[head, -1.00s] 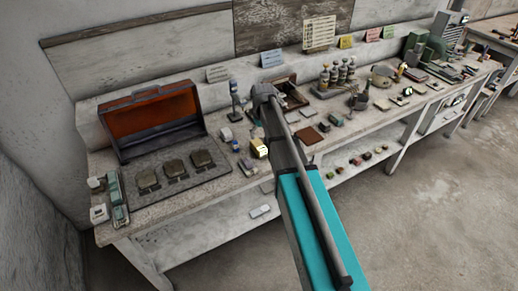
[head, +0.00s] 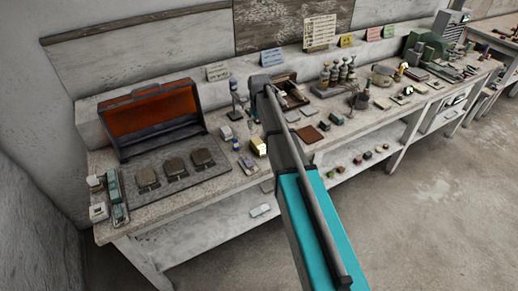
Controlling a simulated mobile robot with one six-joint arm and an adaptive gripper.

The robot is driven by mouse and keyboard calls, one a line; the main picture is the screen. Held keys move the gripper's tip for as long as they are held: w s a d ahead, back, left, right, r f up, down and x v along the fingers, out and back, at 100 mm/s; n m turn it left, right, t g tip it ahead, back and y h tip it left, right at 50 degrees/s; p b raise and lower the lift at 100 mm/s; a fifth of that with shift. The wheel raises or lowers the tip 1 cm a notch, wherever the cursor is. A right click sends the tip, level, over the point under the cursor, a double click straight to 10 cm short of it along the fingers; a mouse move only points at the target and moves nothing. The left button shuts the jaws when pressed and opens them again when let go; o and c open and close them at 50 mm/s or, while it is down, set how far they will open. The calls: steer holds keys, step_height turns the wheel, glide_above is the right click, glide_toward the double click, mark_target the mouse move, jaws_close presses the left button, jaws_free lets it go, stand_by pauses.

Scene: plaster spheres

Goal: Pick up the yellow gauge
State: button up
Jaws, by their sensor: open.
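A small boxy thing with a pale yellow, bright face (head: 258,146) lies near the front edge of the bench, just left of my arm. It is the likeliest yellow gauge, but it is too small to read as one for certain. My arm rises from the bottom of the head view and crosses the bench's front edge.
The long bench (head: 190,203) runs from lower left to upper right. An open red-lined case (head: 152,112) and a dark tray (head: 185,188) stand at left. A brown open box (head: 291,88) is behind the arm. Several bottles (head: 337,76) stand farther right. Small items crowd the top.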

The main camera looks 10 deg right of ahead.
mark_target(258, 142)
steer(key=shift+f+b, duration=3.65)
steer(key=shift+f, duration=0.3)
steer(key=shift+w+a+f+b, duration=0.1)
steer(key=shift+f+b, duration=1.2)
steer(key=shift+w+a+f+b, duration=0.1)
steer(key=shift+f+b, duration=1.2)
steer(key=shift+f, duration=0.2)
steer(key=shift+s, duration=0.1)
steer(key=c, duration=1.3)
steer(key=shift+r, duration=0.2)
